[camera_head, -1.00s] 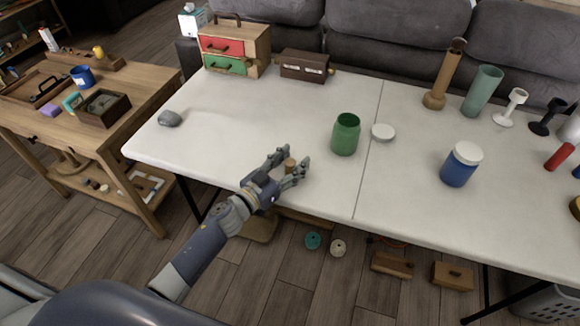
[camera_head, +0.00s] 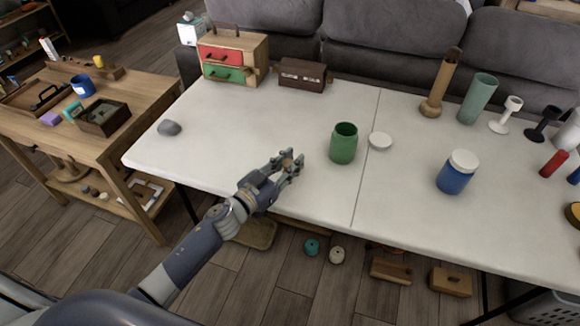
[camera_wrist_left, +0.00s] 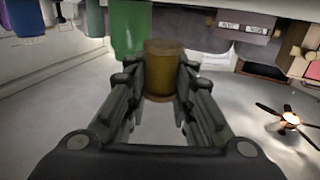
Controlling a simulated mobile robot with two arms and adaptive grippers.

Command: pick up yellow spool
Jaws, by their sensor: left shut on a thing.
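The yellow spool (camera_wrist_left: 162,68) is a brownish-yellow cylinder with wider rims, held between the two fingers of my left gripper (camera_wrist_left: 160,90) in the left wrist view. In the head view the left gripper (camera_head: 287,163) is over the near edge of the white table, left of the green jar. Its fingers are shut on the spool, and only a small tan part of the spool (camera_head: 287,161) shows there. I cannot tell exactly how far the spool is above the tabletop. My right gripper is not in view.
A blue jar (camera_head: 456,176) stands further right. A grey stone (camera_head: 169,128) lies at left. The white table (camera_head: 235,125) is clear between the stone and gripper.

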